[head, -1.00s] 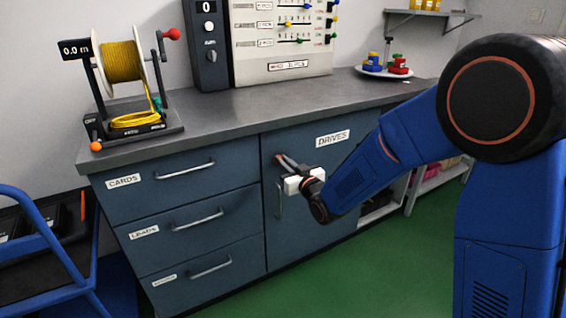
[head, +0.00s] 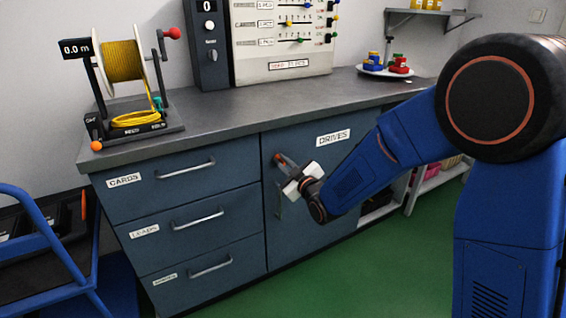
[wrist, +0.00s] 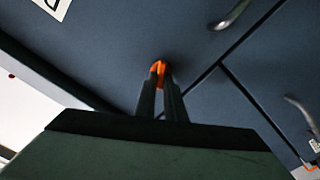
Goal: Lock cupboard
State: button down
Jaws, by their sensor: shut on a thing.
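The cupboard door (head: 330,170) is dark blue, labelled DRIVES, and looks closed and flush with the drawer fronts beside it. A small orange key or knob (head: 277,157) sits at its upper left; it also shows in the wrist view (wrist: 158,66). My gripper (head: 284,163) is at the door face with its dark fingers shut on this orange piece. In the wrist view the fingers (wrist: 161,88) close around its sides and hide part of it. The door's upright handle (head: 279,200) is just below my gripper. Any lock marking or bolt cannot be seen.
The grey worktop (head: 225,115) above bears a yellow cable reel (head: 122,62) and a plate of coloured parts. A blue trolley (head: 45,235) is at the far left. Green floor (head: 370,265) in front is clear.

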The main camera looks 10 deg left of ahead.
jog(key=n, duration=0.7)
jog(key=f+n, duration=0.1)
jog(key=n, duration=0.3)
jog(key=shift+s+a, duration=0.15)
jog(key=shift+a, duration=0.05)
jog(key=shift+n, duration=0.3)
jog(key=c, duration=1.8)
grip_release()
jog(key=shift+c, duration=0.2)
jog(key=shift+d, duration=0.1)
